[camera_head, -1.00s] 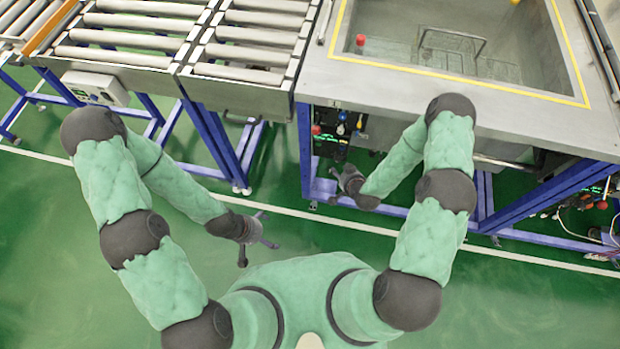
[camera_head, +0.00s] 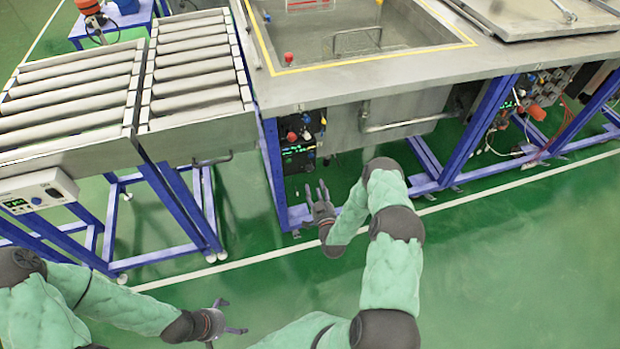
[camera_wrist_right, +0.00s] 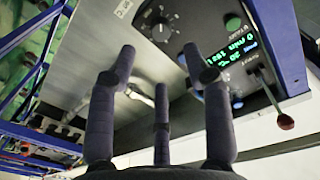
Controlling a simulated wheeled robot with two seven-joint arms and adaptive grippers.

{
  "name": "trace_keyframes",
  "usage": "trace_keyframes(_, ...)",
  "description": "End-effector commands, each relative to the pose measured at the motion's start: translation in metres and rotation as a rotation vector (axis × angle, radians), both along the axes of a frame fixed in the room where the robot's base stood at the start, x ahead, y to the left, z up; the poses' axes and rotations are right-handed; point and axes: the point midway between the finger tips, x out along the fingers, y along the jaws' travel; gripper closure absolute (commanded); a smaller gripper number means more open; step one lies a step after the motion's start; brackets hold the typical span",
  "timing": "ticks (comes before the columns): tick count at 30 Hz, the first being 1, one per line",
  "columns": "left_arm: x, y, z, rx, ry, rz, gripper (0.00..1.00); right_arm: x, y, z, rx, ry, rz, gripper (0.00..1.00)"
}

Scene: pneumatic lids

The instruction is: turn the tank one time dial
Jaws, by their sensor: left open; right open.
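The control panel (camera_head: 300,140) of the tank hangs under its front left corner, with a green display and small knobs. I cannot tell which knob is the time dial. My right gripper (camera_head: 317,192) is open and empty, below the panel and apart from it; its spread fingers (camera_wrist_right: 160,62) point toward the panel. My left gripper (camera_head: 230,317) is open and empty, low over the floor.
The steel tank (camera_head: 350,80) stands on blue legs behind the right gripper. A roller conveyor (camera_head: 195,70) with a white control box (camera_head: 38,190) is at left. The green floor (camera_head: 500,260) at right is free.

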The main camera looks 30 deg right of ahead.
Motion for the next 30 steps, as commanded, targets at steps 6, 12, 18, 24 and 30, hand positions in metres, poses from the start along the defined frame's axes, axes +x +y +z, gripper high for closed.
trace_keyframes(6, 0.0, 0.0, -0.016, 0.0, 0.0, 0.001, 0.0, 0.039, -0.01, -0.002, -0.001, -0.003, 0.003, 0.5)
trace_keyframes(12, 0.0, 0.0, -0.024, 0.0, 0.0, 0.001, 0.0, 0.064, -0.017, -0.002, 0.001, -0.001, 0.003, 0.5)
trace_keyframes(18, 0.0, 0.0, -0.026, 0.0, 0.0, 0.001, 0.0, 0.074, -0.021, -0.001, 0.001, 0.0, 0.001, 0.5)
trace_keyframes(24, 0.0, 0.0, -0.026, 0.0, 0.0, 0.001, 0.0, 0.075, -0.021, -0.001, 0.001, 0.001, 0.001, 0.5)
trace_keyframes(30, 0.0, 0.0, -0.026, 0.0, 0.0, 0.001, 0.0, 0.075, -0.021, -0.001, 0.001, 0.001, 0.001, 0.87)
